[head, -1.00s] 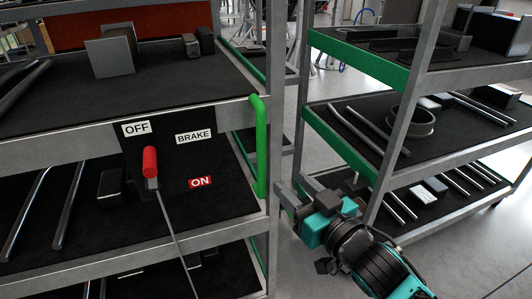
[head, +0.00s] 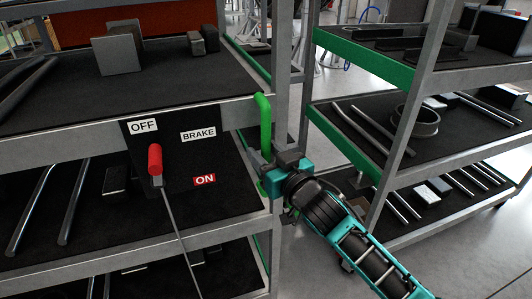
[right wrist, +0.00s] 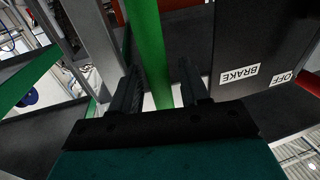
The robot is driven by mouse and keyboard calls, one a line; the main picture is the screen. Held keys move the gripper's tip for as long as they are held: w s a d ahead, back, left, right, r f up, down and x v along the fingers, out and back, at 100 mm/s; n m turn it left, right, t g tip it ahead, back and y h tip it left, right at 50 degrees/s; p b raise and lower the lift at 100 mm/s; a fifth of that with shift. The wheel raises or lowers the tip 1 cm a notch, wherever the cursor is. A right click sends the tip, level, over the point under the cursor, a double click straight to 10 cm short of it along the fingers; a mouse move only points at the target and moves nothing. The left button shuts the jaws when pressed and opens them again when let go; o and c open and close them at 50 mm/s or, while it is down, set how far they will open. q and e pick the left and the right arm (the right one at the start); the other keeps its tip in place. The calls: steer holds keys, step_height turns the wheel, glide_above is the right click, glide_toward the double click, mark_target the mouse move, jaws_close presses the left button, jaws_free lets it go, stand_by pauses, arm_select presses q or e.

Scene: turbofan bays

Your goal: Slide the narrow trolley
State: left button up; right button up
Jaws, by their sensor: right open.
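The narrow trolley (head: 60,150) is a grey metal frame with dark shelves at the left of the head view. A vertical green handle (head: 264,125) stands at its right front post. A black brake plate (head: 178,180) on its front carries a red-knobbed lever (head: 155,160), between the OFF and ON labels. My right gripper (head: 266,160) is at the green handle's lower half. In the right wrist view the green handle (right wrist: 148,50) passes between the two open fingers (right wrist: 158,88), with gaps visible beside it. My left gripper is not in view.
A second shelf rack (head: 362,65) with green side rails stands to the right, holding tubes, a ring (head: 414,121) and blocks. A narrow floor gap separates the two racks. Parts lie on the trolley's shelves, including a grey block (head: 118,52).

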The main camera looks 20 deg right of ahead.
steer(key=shift+c, duration=0.3)
jaws_close()
stand_by(0.3)
